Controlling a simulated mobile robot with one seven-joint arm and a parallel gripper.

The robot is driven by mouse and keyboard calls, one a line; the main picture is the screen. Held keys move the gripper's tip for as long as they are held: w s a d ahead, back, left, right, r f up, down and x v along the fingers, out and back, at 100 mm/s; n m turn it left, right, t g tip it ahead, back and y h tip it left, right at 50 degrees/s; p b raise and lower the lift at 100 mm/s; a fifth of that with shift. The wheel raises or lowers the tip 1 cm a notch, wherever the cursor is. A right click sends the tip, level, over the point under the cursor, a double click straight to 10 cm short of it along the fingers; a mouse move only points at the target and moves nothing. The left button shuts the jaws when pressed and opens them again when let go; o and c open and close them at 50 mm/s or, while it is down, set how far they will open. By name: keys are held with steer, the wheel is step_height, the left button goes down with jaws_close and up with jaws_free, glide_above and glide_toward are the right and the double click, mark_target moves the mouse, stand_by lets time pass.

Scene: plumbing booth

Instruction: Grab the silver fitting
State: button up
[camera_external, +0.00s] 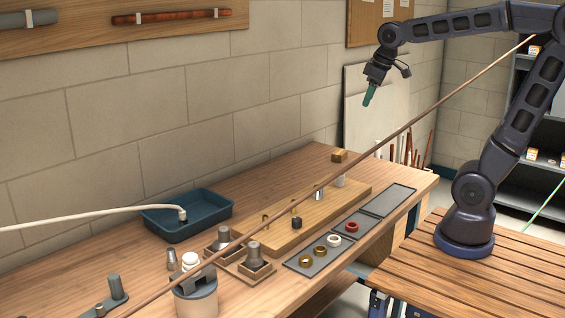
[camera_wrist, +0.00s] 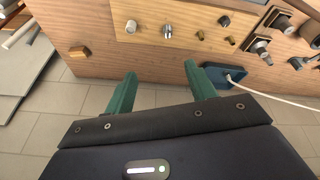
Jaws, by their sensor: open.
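The silver fitting (camera_external: 318,193) is a small shiny upright cylinder on the raised wooden board (camera_external: 285,232) on the workbench. In the wrist view the silver fitting (camera_wrist: 168,31) shows near the top, beyond my fingertips, beside a white cylinder (camera_wrist: 131,26). My gripper (camera_external: 370,94) hangs in the air high above the far end of the bench, well apart from the fitting. In the wrist view the two teal fingers of my gripper (camera_wrist: 158,71) are spread with nothing between them.
A long thin brown rod (camera_external: 400,128) crosses the external view diagonally. A blue tray (camera_external: 160,231) with a pale hose stands by the wall. Grey mats (camera_external: 388,200) with rings line the bench front. A wooden block (camera_external: 340,156) sits behind the board.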

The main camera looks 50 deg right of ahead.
steer(key=w+a+n+g, duration=0.1)
steer(key=w+a+n, duration=0.3)
steer(key=w+a, duration=0.85)
steer(key=n+g, duration=0.3)
steer(key=n, duration=0.9)
glide_above(169, 250)
steer(key=f, duration=2.8)
steer(key=shift+s, duration=0.35)
steer(key=shift+a+f+n, duration=0.15)
steer(key=shift+f+n, duration=0.15)
step_height(169, 250, down, 5)
steer(key=shift+f, duration=0.15)
steer(key=shift+w+d+f, duration=0.15)
steer(key=shift+w+f, duration=0.05)
steer(key=shift+f, duration=1.15)
steer(key=shift+w+d+f, duration=0.15)
steer(key=shift+f, duration=1.15)
steer(key=shift+c, duration=0.5)
